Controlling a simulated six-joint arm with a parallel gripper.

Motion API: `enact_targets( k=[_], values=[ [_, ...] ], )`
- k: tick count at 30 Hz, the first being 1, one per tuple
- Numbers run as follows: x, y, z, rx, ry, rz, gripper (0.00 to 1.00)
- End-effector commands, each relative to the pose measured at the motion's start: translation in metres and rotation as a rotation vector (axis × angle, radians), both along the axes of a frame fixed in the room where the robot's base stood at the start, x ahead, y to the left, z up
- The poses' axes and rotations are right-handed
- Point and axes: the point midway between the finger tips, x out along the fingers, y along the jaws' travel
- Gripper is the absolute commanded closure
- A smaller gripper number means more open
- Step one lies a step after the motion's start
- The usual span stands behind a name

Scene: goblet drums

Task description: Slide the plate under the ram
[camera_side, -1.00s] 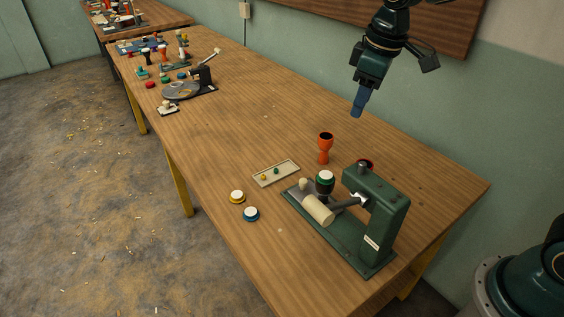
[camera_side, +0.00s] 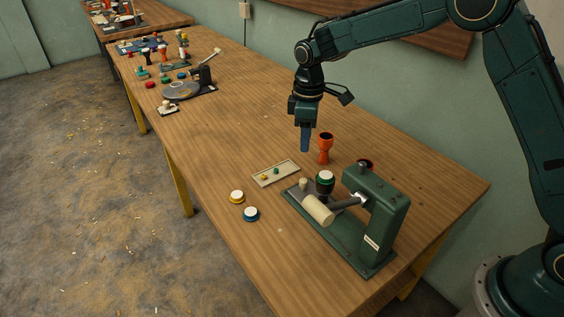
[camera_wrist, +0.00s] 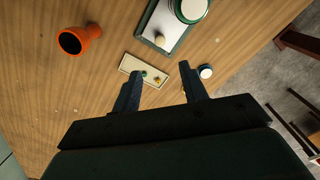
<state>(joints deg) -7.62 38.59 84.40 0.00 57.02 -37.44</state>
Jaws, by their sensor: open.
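The green press (camera_side: 378,210) stands on the near part of the bench. A grey plate (camera_side: 293,192) with a cream knob (camera_side: 304,184) lies on its base. A dark drum with a green band and white top (camera_side: 325,182) stands at the plate, outside the press head. In the wrist view, the plate (camera_wrist: 166,22), knob (camera_wrist: 160,40) and drum (camera_wrist: 190,8) are at the top.
A cream tray (camera_side: 262,181) with small yellow and green pieces lies beside the press. An orange goblet (camera_side: 325,148) stands close to my gripper. A cream cylinder on a lever (camera_side: 318,210) juts from the press. Yellow and blue-rimmed discs (camera_side: 237,196) lie at the front.

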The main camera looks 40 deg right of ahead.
Motion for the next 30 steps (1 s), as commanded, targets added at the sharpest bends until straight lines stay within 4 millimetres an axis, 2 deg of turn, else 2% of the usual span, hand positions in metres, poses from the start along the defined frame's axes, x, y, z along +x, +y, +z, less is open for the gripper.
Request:
enact_targets(
  k=[8, 14, 30],
  values=[
    [0.000, 0.000, -0.005, 0.000, 0.001, -0.001, 0.57],
    [-0.001, 0.000, -0.023, -0.001, 0.004, -0.001, 0.57],
    [-0.001, 0.000, -0.102, 0.000, 0.003, -0.001, 0.57]
  ],
)
